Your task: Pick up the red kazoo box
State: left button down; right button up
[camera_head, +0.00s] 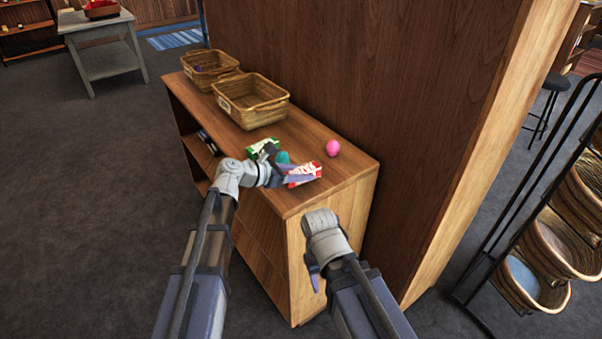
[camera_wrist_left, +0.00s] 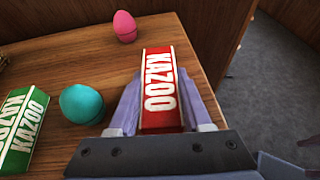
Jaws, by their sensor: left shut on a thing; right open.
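The red kazoo box (camera_head: 304,173) is near the front right end of the wooden shelf top in the head view. In the left wrist view the red kazoo box (camera_wrist_left: 160,88) lies lengthwise between the two fingers, its white KAZOO lettering facing up. My left gripper (camera_head: 292,174) is shut on it; the fingers also show in the left wrist view (camera_wrist_left: 160,105). I cannot tell whether the box touches the wood. My right gripper (camera_head: 314,275) is open and empty in front of the shelf's end, low and partly hidden by its own wrist.
A green kazoo box (camera_wrist_left: 22,130), a teal egg shaker (camera_wrist_left: 82,103) and a pink egg shaker (camera_wrist_left: 125,26) are close by on the shelf top. Wicker baskets (camera_head: 250,101) stand farther back. A tall wooden panel (camera_head: 385,110) rises behind. A basket rack (camera_head: 530,235) stands at right.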

aim_at(301, 170)
pick_arm(q)
notch_tip(301, 170, up, 9)
jog(key=p, duration=0.8)
jog(key=shift+f, duration=0.15)
